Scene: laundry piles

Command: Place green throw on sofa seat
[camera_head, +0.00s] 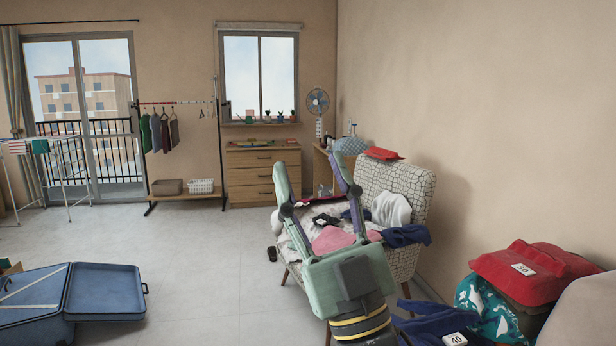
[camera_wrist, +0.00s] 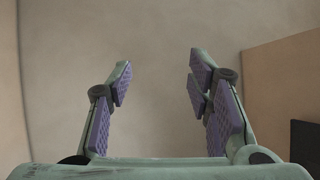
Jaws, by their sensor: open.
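My gripper (camera_head: 309,166) is open, with its fingers pointing up in front of the patterned armchair in the head view. In the wrist view, nothing is between the spread fingers of my gripper (camera_wrist: 161,65). I cannot pick out a plain green throw for certain. A teal cloth with white shapes (camera_head: 488,307) lies in the pile at the lower right, partly under a red garment. The cream patterned armchair (camera_head: 412,186) holds a heap of clothes on its seat, partly hidden by my gripper. I cannot tell which seat is the sofa's.
A red garment (camera_head: 530,272) and a navy one (camera_head: 432,322) with number tags lie at the lower right. An open blue suitcase (camera_head: 105,290) is on the floor at left. A clothes rack (camera_head: 187,196) and a dresser (camera_head: 258,178) stand behind.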

